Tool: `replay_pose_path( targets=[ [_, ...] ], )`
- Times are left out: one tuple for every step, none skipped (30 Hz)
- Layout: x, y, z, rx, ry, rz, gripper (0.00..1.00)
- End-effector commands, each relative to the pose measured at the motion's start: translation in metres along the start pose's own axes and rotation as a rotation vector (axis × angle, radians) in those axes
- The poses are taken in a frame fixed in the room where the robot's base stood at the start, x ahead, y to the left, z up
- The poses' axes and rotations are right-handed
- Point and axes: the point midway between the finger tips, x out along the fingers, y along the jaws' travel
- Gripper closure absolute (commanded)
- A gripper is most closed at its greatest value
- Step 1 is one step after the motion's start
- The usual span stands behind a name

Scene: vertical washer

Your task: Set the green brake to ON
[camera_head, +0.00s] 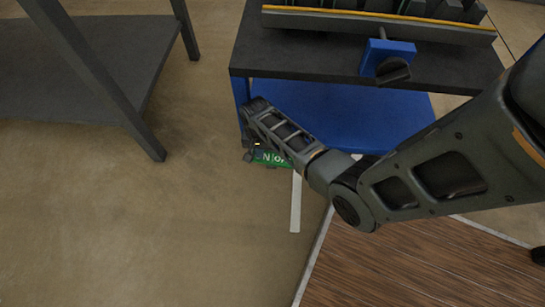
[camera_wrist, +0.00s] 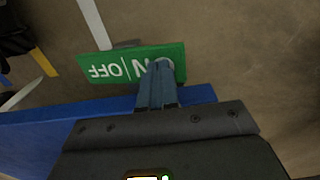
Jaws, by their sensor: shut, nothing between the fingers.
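The green brake (camera_head: 272,158) shows low at the front left of the blue cart, partly hidden behind my arm in the head view. In the wrist view it is a green plate (camera_wrist: 110,68) with white lettering ON | OFF, seen upside down. My gripper (camera_wrist: 161,64) is shut and empty. Its fingers lie over the ON end of the plate and cover part of those letters. I cannot tell whether the fingertips touch the plate or whether it is tilted. In the head view the fingers are hard to make out beneath the wrist.
The blue cart (camera_head: 330,100) has a dark top (camera_head: 300,65) with a grey rail and a blue clamp with a black knob (camera_head: 388,62). A dark table (camera_head: 75,80) stands at the left. A wooden platform (camera_head: 395,265) lies at lower right. Floor at lower left is clear.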

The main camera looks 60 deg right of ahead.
Motion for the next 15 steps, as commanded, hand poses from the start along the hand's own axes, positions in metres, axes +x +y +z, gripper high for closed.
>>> replay_pose_path(
  targets=[
    [0.0014, 0.0001, 0.0000, 0.000, 0.000, 0.000, 1.00],
    [0.0019, 0.0002, 0.0000, 0.000, 0.000, 0.000, 1.00],
    [0.0025, 0.0002, -0.0001, 0.000, 0.000, 0.000, 1.00],
    [0.0029, 0.0003, 0.0000, 0.000, 0.000, 0.000, 1.00],
    [0.0034, 0.0003, 0.0000, 0.000, 0.000, 0.000, 1.00],
    [0.0040, 0.0004, 0.0000, 0.000, 0.000, 0.001, 1.00],
    [0.0044, 0.0005, 0.0000, 0.000, 0.000, 0.001, 1.00],
    [0.0049, 0.0005, 0.0000, 0.000, 0.000, 0.001, 1.00],
    [0.0055, 0.0006, -0.0001, 0.001, 0.000, 0.001, 1.00],
    [0.0059, 0.0007, 0.0000, 0.001, 0.000, 0.001, 1.00],
    [0.0064, 0.0007, 0.0000, 0.001, 0.000, 0.001, 1.00],
    [0.0070, 0.0008, 0.0000, 0.001, 0.000, 0.001, 1.00],
    [0.0074, 0.0009, 0.0000, 0.001, 0.000, 0.001, 1.00],
    [0.0079, 0.0009, 0.0000, 0.001, 0.000, 0.001, 1.00],
    [0.0085, 0.0010, 0.0001, 0.001, 0.000, 0.002, 1.00]
  ],
)
